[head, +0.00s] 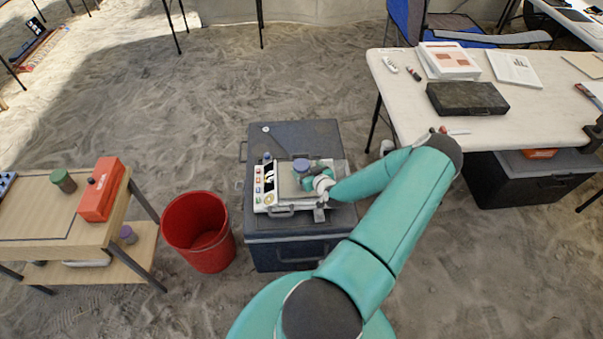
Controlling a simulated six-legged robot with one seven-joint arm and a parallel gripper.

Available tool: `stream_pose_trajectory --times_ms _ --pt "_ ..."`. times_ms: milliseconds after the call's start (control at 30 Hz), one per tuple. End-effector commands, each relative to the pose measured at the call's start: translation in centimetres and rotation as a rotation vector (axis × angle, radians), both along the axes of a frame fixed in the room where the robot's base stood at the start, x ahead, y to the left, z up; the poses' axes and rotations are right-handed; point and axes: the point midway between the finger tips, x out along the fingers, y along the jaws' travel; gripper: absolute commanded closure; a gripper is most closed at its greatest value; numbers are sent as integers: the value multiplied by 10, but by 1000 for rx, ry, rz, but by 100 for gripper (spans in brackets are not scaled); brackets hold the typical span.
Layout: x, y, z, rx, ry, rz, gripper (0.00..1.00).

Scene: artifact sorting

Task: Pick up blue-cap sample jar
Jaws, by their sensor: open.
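A jar with a dull blue-violet cap (301,165) shows on top of the equipment on the dark blue chest, right at the end of my arm. My gripper (309,181) is low over the same equipment, close beside this jar. It is open, but its fingertips are small and partly hidden by my wrist. I cannot tell whether they touch the jar or stand around it. Another small jar with a violet-blue cap (127,234) stands on the lower shelf of the wooden table at left.
The dark blue chest (290,240) carries a white device with coloured buttons (265,187). A red bucket (199,235) stands left of it. The wooden table (50,222) holds a green-cap jar (63,180) and a red box (101,190). A white table (520,125) stands at right.

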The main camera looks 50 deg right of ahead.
Motion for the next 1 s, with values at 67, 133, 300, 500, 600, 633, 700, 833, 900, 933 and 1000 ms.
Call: stream_pose_trajectory --times_ms 67,133,300,500,600,633,700,833,900,933,1000 --pt "7 -1 -4 2 -1 1 17" --pt "16 -4 -9 4 -3 0 17" --pt "36 -13 -20 2 -1 1 17" --pt "43 -16 -22 0 0 1 17" --pt "42 -16 -22 1 1 1 17" --pt "42 -16 -22 1 1 1 19" --pt "42 -16 -22 1 1 1 33" --pt "42 -16 -22 2 0 1 58" --pt "42 -16 -22 2 0 1 69" --pt "42 -16 -22 2 0 1 69" --pt "42 -16 -22 2 0 1 69"
